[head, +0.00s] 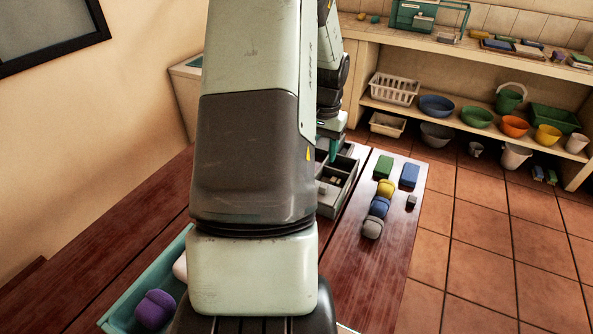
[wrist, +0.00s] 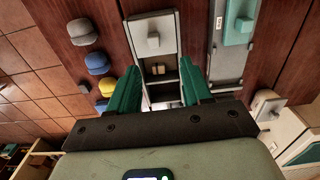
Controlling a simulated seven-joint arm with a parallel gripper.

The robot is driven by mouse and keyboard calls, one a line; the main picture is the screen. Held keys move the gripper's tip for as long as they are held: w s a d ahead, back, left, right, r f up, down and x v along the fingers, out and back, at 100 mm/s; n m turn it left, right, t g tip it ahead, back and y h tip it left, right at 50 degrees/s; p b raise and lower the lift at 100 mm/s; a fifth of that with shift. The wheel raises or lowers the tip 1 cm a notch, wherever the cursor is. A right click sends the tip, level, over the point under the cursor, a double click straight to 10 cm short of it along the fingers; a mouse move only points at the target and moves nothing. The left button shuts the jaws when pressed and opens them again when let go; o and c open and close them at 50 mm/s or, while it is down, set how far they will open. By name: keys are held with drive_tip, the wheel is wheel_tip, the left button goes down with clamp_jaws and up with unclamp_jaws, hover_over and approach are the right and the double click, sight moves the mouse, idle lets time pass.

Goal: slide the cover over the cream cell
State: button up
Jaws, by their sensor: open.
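In the wrist view, my gripper (wrist: 161,76) is open and empty, its two green fingers spread apart over a long tray of cells (wrist: 150,82). A pale grey sliding cover (wrist: 165,23) with a raised light knob (wrist: 153,40) lies over the far part of this tray, beyond my fingertips. Small tan blocks (wrist: 157,70) sit in an open dark cell between the fingers. A paler area shows nearer my palm, but I cannot tell whether it is the cream cell. In the head view, my arm hides most of the tray (head: 347,192).
A teal bin (head: 121,312) holds a purple thing (head: 155,309).

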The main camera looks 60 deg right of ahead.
sight(324, 185)
drive_tip(key=f, duration=0.8)
drive_tip(key=s+f, duration=0.1)
drive_tip(key=f, duration=0.2)
drive_tip(key=shift+s+d+f, duration=0.1)
drive_tip(key=shift+d+f, duration=0.15)
drive_tip(key=shift+f, duration=0.15)
drive_tip(key=shift+c, duration=0.2)
clamp_jaws()
